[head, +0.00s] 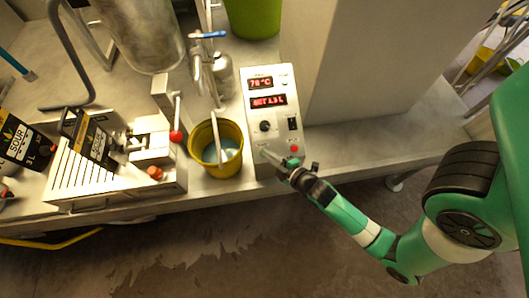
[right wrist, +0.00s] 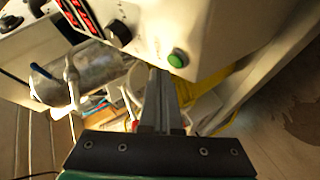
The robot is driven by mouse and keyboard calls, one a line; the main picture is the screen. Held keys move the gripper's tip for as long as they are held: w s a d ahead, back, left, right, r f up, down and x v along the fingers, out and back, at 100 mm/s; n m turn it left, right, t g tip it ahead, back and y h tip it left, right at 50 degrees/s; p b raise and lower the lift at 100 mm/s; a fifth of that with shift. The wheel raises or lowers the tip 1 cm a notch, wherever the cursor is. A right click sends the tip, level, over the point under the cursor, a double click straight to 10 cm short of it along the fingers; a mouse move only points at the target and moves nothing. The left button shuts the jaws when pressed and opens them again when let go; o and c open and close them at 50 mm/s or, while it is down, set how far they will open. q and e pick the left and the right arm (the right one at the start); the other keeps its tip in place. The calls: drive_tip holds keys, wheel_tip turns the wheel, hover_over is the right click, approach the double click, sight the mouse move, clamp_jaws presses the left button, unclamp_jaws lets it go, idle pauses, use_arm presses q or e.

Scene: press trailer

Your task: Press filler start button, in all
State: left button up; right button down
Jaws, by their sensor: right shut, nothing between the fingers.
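The white filler control box (head: 280,92) stands on the bench in the head view, with two red displays, a black knob (head: 265,126), a dark switch (head: 292,123) and a red button (head: 294,149). A green button (right wrist: 178,58) shows on the box's face in the right wrist view; in the head view I cannot make it out near my gripper. My right gripper (head: 266,154) is shut and empty at the lower part of the box. In the right wrist view its fingertips (right wrist: 158,76) lie just left of the green button; contact cannot be told. My left gripper is not in view.
A yellow bucket (head: 231,172) with bluish liquid stands left of the box. Further left is a press unit (head: 120,178) with a red-knobbed lever and black SOUR cartons (head: 22,143). A metal tank (head: 143,35) and green bin (head: 253,15) are behind. Bare bench (head: 380,131) lies to the right.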

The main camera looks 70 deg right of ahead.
drive_tip(key=shift+w+d+f, duration=0.1)
drive_tip(key=shift+d+f, duration=0.05)
drive_tip(key=shift+f, duration=0.2)
drive_tip(key=shift+d+f, duration=0.15)
drive_tip(key=shift+f, duration=0.2)
idle(1.0)
drive_tip(key=shift+a+r+p, duration=0.3)
drive_tip(key=shift+r+p, duration=0.25)
drive_tip(key=shift+r, duration=0.15)
drive_tip(key=r, duration=0.1)
drive_tip(key=s+a+r+p, duration=0.1)
drive_tip(key=r, duration=0.1)
drive_tip(key=a+r+p, duration=0.1)
drive_tip(key=shift+s+r, duration=0.2)
